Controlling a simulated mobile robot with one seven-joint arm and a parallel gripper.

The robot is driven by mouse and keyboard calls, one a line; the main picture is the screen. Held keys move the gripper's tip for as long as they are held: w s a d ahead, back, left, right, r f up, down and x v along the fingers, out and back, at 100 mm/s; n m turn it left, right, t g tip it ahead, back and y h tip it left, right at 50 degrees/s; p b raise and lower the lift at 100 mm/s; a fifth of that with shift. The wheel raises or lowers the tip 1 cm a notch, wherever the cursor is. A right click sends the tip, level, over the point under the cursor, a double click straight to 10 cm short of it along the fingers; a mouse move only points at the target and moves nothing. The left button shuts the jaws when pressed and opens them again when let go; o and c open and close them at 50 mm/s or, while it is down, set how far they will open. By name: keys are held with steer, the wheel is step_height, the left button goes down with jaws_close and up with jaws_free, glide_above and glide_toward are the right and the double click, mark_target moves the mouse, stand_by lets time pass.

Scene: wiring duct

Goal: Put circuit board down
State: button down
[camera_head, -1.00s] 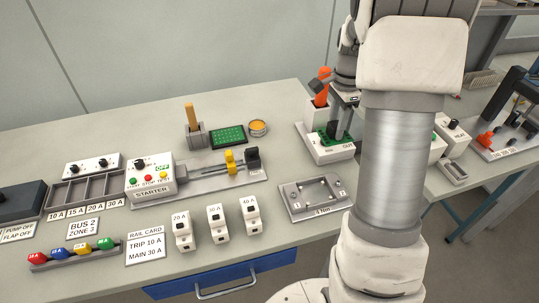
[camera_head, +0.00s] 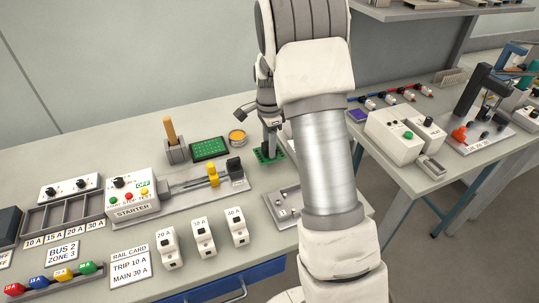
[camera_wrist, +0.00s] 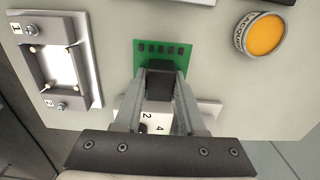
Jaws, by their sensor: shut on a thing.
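The green circuit board (camera_head: 267,157) is under my gripper (camera_head: 270,143), to the right of the tin. In the wrist view, my gripper (camera_wrist: 161,82) is shut on the black block on this board (camera_wrist: 145,46). The board lies flat at or just above the table top; I cannot tell whether it touches. My fingers point down at it. A white piece with digits shows between the fingers.
Another green panel (camera_head: 209,148) lies left of the tin (camera_head: 237,137); the tin also shows in the wrist view (camera_wrist: 265,35). A grey frame (camera_head: 281,208) is partly hidden by my arm. The starter rail (camera_head: 195,190) lies left.

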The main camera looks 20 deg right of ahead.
steer(key=shift+f, duration=1.9)
steer(key=shift+f, duration=0.1)
steer(key=shift+f+b, duration=0.15)
steer(key=shift+b, duration=0.2)
steer(key=shift+c, duration=2.4)
jaws_free()
